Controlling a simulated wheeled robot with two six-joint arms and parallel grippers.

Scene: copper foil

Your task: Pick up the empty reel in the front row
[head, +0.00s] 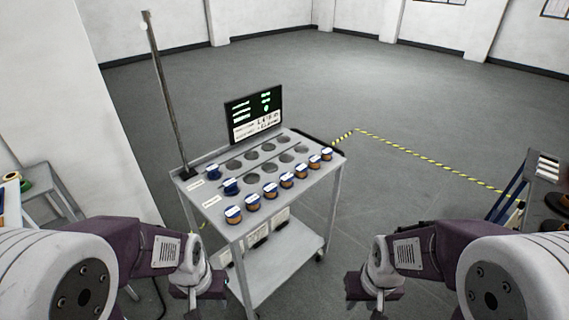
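A grey cart (219,224) stands ahead of me. Along the near edge of its top is a front row of several blue-topped reels with copper-brown sides, among them a reel at the left end (233,214) and a reel at the right end (326,154). I cannot tell which of them is empty. Two more blue reels, one at the back left (214,171) and one just nearer (231,187), sit behind that row. My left gripper (198,300) is low, left of the cart. My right gripper (377,302) is low, right of the cart. Both are apart from the reels; their fingers are unclear.
Behind the front row are several dark round recesses. A screen (254,116) stands at the cart's back and a tall post (166,95) at its left corner. Floor right of the cart is clear.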

